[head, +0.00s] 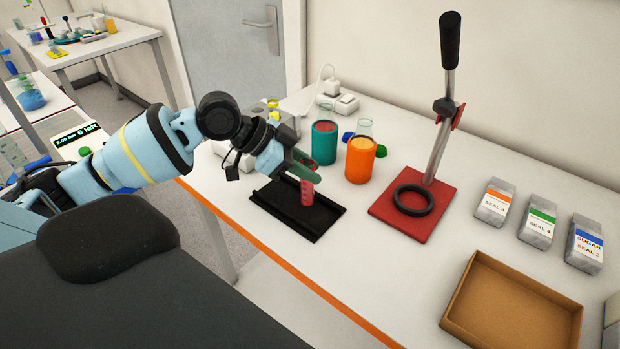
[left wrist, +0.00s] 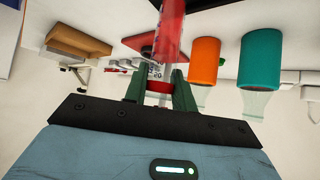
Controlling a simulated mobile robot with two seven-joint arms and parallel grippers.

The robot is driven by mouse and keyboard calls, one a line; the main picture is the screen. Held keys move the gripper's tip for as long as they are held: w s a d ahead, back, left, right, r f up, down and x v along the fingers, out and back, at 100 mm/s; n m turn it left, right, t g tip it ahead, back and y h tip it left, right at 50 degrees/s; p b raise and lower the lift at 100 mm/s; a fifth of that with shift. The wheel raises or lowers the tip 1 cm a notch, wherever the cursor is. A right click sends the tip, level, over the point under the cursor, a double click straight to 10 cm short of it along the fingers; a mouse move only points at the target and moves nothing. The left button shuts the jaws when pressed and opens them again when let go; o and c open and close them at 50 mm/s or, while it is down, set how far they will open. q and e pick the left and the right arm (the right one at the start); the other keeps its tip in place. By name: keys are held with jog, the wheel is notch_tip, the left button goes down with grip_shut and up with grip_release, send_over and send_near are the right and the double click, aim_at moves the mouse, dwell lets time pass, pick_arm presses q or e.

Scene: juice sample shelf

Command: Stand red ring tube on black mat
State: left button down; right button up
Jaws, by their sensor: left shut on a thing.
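The red tube (head: 307,192) stands upright, or nearly so, over the black mat (head: 327,213). My left gripper (head: 304,170) has its green fingers around the tube's upper part. In the left wrist view the left gripper (left wrist: 159,92) is shut on the tube (left wrist: 171,32), with a pale marked section between the fingers and a red section beyond. I cannot tell whether the tube's lower end touches the mat. My right gripper is not in view.
Behind the mat stand a teal container (head: 324,145) and an orange container (head: 360,160). A red-based lever stand with a black ring (head: 414,200) is to the right. Several labelled packets and a brown tray (head: 460,322) are further right. The table's orange front edge is close to the mat.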

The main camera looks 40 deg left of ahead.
pick_arm(q)
jog(key=shift+w, duration=0.2)
jog(key=shift+w+d+f, duration=0.1)
jog(key=shift+w+f, duration=0.05)
jog(key=shift+f, duration=0.05)
notch_tip(320, 180, down, 3)
jog(key=shift+f, duration=0.1)
jog(key=shift+f, duration=0.1)
jog(key=c, duration=1.1)
grip_release()
jog(key=shift+c, duration=0.2)
